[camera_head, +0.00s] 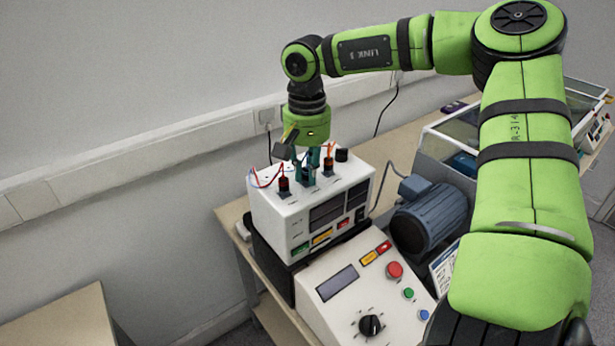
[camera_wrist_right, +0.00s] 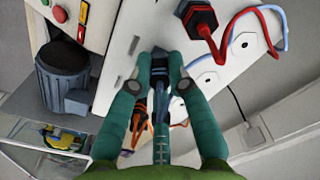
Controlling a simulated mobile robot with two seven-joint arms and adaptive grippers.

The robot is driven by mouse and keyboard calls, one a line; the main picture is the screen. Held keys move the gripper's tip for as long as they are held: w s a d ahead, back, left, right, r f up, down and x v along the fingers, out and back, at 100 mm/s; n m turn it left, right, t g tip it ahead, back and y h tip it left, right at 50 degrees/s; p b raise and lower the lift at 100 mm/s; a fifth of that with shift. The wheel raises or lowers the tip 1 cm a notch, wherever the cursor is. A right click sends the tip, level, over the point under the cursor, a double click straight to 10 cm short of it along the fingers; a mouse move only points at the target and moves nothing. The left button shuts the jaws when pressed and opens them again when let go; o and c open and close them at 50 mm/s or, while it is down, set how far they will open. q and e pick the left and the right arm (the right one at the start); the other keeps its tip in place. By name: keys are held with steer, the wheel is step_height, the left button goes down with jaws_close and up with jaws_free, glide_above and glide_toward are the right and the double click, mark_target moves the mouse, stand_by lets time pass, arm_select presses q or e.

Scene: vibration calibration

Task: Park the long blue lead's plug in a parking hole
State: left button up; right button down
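My right gripper (camera_head: 308,177) points down over the top of the white instrument box (camera_head: 272,222), between a red-and-black plug (camera_head: 284,184) and an orange-and-black plug (camera_head: 328,166). In the wrist view its teal fingers (camera_wrist_right: 160,68) lean close together, with a dark piece between the tips; I cannot tell whether they grip it. A light blue lead (camera_wrist_right: 285,30) runs beside a red lead and curves back toward the fingers. Its plug is hidden by the gripper. The red-and-black plug (camera_wrist_right: 200,18) and orange plug (camera_wrist_right: 139,115) stand on either side. My left gripper is not in view.
Round holes (camera_wrist_right: 207,78) show in the box top beside the plugs. A black knob (camera_head: 342,155) stands at its right. A sloped control panel (camera_head: 335,305) is in front, a grey-blue motor (camera_head: 430,215) to the right. The wall is close behind.

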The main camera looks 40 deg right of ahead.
steer(key=n, duration=0.3)
steer(key=shift+p, duration=0.3)
steer(key=shift+n, duration=0.5)
steer(key=n, duration=0.4)
steer(key=shift+p, duration=0.3)
steer(key=c, duration=1.1)
jaws_free()
steer(key=shift+f+m, duration=0.1)
steer(key=shift+m, duration=0.3)
steer(key=shift+c, duration=0.4)
steer(key=shift+m+b, duration=0.75)
steer(key=shift+m, duration=0.35)
